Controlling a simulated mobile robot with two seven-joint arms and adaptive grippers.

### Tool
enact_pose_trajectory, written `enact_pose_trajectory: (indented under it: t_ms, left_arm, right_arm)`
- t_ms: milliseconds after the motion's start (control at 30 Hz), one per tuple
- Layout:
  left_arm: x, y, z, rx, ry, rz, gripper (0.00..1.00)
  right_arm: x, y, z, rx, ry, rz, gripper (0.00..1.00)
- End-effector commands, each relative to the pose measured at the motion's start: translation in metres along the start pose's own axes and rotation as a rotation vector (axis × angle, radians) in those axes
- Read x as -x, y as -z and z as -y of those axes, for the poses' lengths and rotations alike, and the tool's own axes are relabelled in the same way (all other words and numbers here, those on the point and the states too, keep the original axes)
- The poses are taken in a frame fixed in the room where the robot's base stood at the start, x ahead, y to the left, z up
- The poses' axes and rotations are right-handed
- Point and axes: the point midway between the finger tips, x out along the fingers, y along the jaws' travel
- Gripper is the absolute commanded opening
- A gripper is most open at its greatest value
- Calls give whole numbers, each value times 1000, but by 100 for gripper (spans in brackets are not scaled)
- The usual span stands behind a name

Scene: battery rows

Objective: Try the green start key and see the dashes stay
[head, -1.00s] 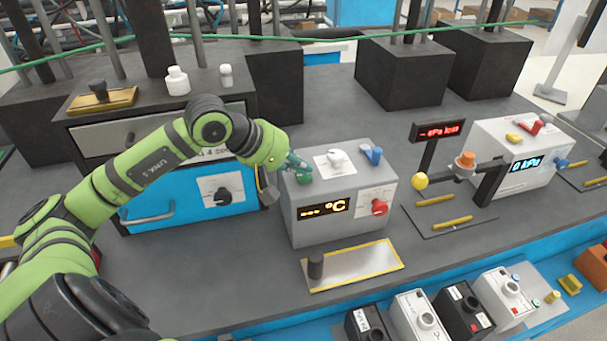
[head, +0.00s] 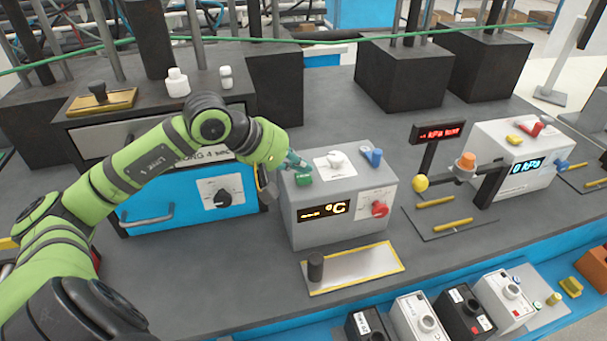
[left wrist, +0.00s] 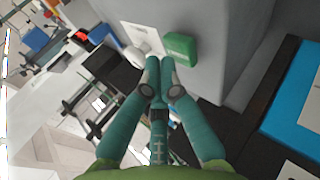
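The grey box with the amber °C display (head: 323,210) stands on the dark bench. Its green key (head: 303,178) sits on the top at the left corner and shows as a green block in the left wrist view (left wrist: 182,47). The amber display shows a small, low row of marks, too small to read surely, beside a large °C. My left gripper (head: 295,161) is just behind and above the green key. In the left wrist view its teal fingertips (left wrist: 160,62) are together, empty, and close beside the key; a small gap seems to show. My right gripper is not in view.
The box also carries a white knob (head: 336,159), a blue switch (head: 373,155) and a red knob (head: 379,209). A blue-fronted oven (head: 178,190) stands left. A yellow-edged plate (head: 365,262) lies in front. A kPa box (head: 487,145) stands right.

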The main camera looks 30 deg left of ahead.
Motion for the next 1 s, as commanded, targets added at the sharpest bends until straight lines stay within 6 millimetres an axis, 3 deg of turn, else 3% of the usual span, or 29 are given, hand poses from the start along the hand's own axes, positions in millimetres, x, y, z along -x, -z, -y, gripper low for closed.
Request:
enact_pose_trajectory:
  t_ms: [467,1000]
  left_arm:
    - [6,0,-6,0,-1,0,0]
    - [39,0,-40,-1,-1,-1,0]
  right_arm:
    - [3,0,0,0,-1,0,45]
    - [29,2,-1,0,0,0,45]
